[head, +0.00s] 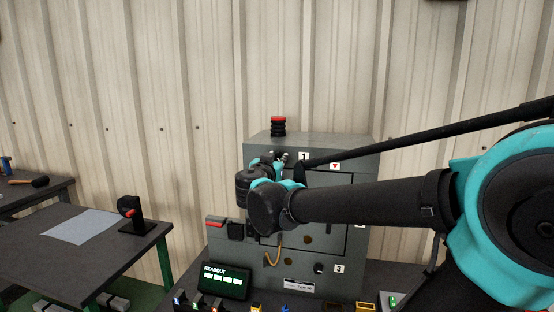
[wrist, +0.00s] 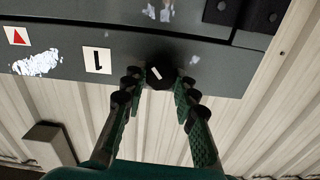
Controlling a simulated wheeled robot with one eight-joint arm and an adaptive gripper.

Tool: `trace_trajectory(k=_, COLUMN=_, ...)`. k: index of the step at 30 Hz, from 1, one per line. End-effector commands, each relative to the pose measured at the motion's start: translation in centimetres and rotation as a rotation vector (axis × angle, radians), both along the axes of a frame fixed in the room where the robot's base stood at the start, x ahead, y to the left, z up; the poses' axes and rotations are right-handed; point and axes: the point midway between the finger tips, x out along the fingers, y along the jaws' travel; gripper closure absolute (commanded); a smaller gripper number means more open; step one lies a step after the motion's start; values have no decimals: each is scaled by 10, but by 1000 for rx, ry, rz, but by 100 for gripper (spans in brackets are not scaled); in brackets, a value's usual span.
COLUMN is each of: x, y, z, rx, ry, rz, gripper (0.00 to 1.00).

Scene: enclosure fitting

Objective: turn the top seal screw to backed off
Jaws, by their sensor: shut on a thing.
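The top seal screw (wrist: 160,77) is a round black knob with a short white mark, beside the label 1 (wrist: 97,60) in the wrist view. The white mark slants in that view. My gripper (wrist: 158,80) has its green fingers on either side of the knob and is shut on it. In the head view my gripper (head: 283,156) is at the upper left of the grey enclosure (head: 355,148), left of label 1 (head: 304,157). My gripper and arm hide the screw there.
A readout display (head: 223,281) stands before the enclosure at lower left. A lower screw (head: 319,268) sits beside label 3 (head: 339,268). A red-and-black beacon (head: 278,126) stands on top. My forearm crosses the enclosure front. A side table (head: 60,265) is at left.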

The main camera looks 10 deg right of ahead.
Motion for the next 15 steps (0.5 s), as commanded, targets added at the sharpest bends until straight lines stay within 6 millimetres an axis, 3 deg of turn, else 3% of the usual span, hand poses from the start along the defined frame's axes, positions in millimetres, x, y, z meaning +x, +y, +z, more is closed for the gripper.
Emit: trace_trajectory(k=15, x=0, y=0, z=0, rx=-108, ry=47, rz=0, gripper=100)
